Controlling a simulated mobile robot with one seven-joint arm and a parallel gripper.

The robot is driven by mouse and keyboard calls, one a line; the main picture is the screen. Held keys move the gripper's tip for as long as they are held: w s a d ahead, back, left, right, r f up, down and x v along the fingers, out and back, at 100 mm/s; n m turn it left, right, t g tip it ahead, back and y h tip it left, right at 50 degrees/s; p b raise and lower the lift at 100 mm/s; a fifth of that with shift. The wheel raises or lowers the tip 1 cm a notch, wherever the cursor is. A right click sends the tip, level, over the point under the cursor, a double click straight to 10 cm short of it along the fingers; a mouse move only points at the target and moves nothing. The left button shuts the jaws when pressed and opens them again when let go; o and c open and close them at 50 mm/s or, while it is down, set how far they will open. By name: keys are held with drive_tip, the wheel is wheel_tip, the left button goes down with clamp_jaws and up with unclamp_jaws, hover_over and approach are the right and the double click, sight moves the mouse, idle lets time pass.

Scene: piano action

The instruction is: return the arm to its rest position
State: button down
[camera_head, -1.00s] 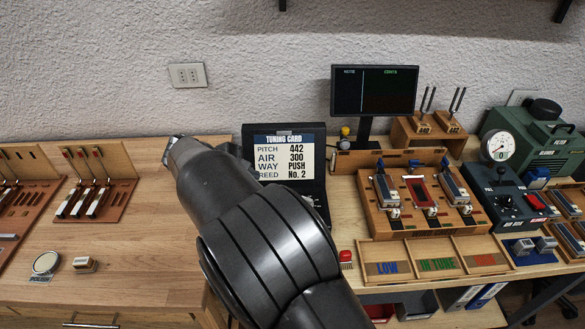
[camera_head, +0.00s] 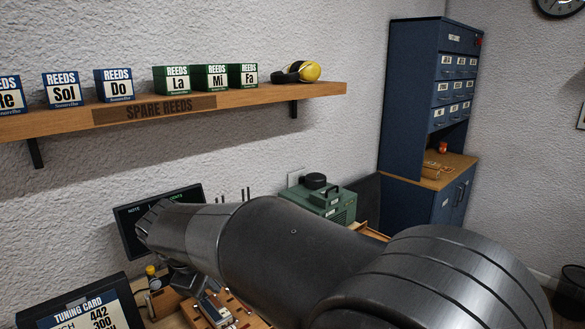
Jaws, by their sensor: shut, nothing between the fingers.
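My arm reaches from the lower right corner across the lower middle of the head view, its dark grey links raised in front of the bench. My gripper (camera_head: 178,276) is at the arm's far left end, low in the picture, in front of the bench equipment and right of the tuning card. It is shut and holds nothing that I can see. The fingers are small and partly hidden by the wrist.
A spare reeds shelf (camera_head: 250,100) with several reed boxes and yellow ear muffs (camera_head: 309,71) runs along the wall. The monitor (camera_head: 135,222) and tuning card (camera_head: 85,312) are behind and left. A green blower (camera_head: 325,203) and blue cabinet (camera_head: 400,100) stand beyond.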

drive_tip(key=s+d+r+m, duration=0.1)
drive_tip(key=d+m, duration=0.1)
drive_tip(key=d, duration=0.5)
drive_tip(key=s+d+r+m+y, duration=0.1)
drive_tip(key=s+d+r+m, duration=0.1)
drive_tip(key=d, duration=0.4)
drive_tip(key=s+d+r+m, duration=0.1)
drive_tip(key=d+m, duration=0.2)
drive_tip(key=d, duration=0.4)
drive_tip(key=s+d+f+m+t, duration=0.1)
drive_tip(key=s+d+f+m, duration=0.2)
drive_tip(key=s+d+m, duration=0.5)
drive_tip(key=s+d, duration=0.5)
drive_tip(key=s, duration=0.1)
drive_tip(key=shift+d+f+y, duration=0.15)
drive_tip(key=shift+d+y, duration=0.2)
drive_tip(key=shift+y, duration=0.05)
